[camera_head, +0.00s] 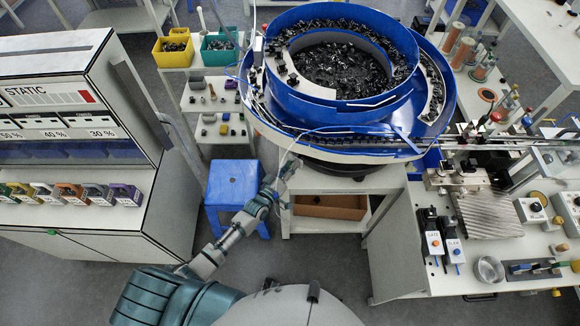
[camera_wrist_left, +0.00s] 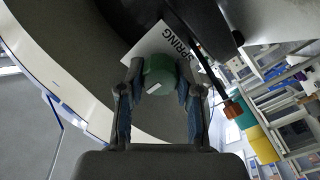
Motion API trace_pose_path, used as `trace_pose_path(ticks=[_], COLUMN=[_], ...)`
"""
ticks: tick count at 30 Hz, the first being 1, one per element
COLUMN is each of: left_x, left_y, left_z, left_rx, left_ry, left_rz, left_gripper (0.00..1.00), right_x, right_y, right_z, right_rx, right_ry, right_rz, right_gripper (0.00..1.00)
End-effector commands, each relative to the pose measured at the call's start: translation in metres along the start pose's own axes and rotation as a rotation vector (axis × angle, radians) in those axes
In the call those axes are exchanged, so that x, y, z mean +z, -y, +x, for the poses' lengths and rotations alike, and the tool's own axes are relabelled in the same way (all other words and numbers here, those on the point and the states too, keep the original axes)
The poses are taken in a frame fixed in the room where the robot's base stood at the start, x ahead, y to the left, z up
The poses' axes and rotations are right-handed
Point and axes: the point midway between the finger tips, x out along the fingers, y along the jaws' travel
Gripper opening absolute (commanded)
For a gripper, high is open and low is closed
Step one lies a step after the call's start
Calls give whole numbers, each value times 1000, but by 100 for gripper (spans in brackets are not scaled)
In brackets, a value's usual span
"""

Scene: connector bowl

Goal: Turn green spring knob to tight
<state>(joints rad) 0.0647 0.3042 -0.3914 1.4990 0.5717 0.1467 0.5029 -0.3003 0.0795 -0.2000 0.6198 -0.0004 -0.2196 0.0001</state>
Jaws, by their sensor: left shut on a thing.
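The green spring knob (camera_wrist_left: 160,75) sits in front of a white label reading SPRING (camera_wrist_left: 172,45) in the left wrist view. A pale mark shows on the knob's face. My left gripper (camera_wrist_left: 157,88) has one finger on each side of the knob and is shut on it. In the head view my left gripper (camera_head: 284,178) reaches up to the underside of the blue bowl feeder (camera_head: 330,75), at its front left. The knob is hidden there by the gripper and the bowl's edge. My right gripper is not in view.
A blue stool (camera_head: 233,186) stands just left of my left forearm. A cart with yellow (camera_head: 174,48) and green bins (camera_head: 219,48) stands behind. A workbench (camera_head: 410,270) with fixtures is at the right. Grey floor is clear between the left cabinet and stool.

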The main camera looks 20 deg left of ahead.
Motion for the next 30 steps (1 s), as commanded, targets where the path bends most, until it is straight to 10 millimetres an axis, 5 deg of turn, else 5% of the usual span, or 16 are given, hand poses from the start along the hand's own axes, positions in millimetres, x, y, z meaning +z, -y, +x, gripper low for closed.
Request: trace_pose_path(ticks=[3, 4, 7, 19, 30], left_x=[10, 10, 9, 4, 6], left_y=[5, 5, 5, 3, 4], left_z=[-4, -4, -4, -10, -86], left_rx=[-12, -12, -12, -7, -9], left_ry=[21, 21, 19, 9, 14], left_rz=[-1, -1, -2, -1, -1], left_gripper=[0, 36, 59, 59, 59], right_x=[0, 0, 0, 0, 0], right_y=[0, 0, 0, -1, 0], right_z=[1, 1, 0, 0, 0], right_rx=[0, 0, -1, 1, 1], right_ry=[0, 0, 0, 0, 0], right_rz=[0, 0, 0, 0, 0], right_gripper=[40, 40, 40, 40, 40])
